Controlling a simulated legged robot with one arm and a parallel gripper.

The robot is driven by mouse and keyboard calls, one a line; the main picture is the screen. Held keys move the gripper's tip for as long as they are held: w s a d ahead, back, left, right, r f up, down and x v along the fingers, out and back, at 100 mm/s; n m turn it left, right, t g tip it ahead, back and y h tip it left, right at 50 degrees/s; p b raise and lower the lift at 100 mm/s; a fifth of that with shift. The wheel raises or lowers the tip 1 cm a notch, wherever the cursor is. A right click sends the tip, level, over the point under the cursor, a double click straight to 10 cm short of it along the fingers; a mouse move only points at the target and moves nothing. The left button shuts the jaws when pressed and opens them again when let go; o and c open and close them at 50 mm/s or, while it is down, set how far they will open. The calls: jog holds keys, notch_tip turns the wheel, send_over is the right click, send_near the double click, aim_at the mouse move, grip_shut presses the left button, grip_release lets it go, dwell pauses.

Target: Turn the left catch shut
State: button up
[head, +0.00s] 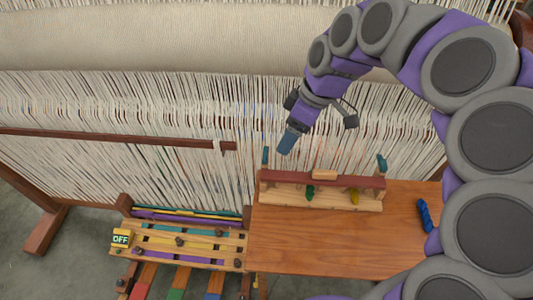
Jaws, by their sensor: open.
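The left catch (265,157) is a small teal piece standing upright at the left end of a dark red bar (285,178). The bar lies across a light wooden rack (330,202) on the table. A matching right catch (382,163) stands, slightly tilted, at the bar's right end. My gripper (287,144) is open and points down, above and a little right of the left catch in the picture. It appears apart from the catch, with nothing visible in it. The exact gap between its fingers is hard to make out.
A green skein (310,192) and a yellow skein (354,196) show at the rack. A blue skein (424,215) lies on the wooden table (320,245), whose front is clear. A loom with pale warp threads (130,110) stands behind. A slotted panel marked OFF (121,238) is at left.

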jog(key=w+f+n, duration=0.4)
jog(key=w+f, duration=0.2)
jog(key=w, duration=0.6)
jog(key=b, duration=0.4)
send_near(265, 155)
jog(key=shift+y, duration=0.3)
jog(key=x, duration=0.9)
jog(key=shift+d, duration=0.25)
jog(key=shift+c, duration=0.3)
jog(key=c, duration=1)
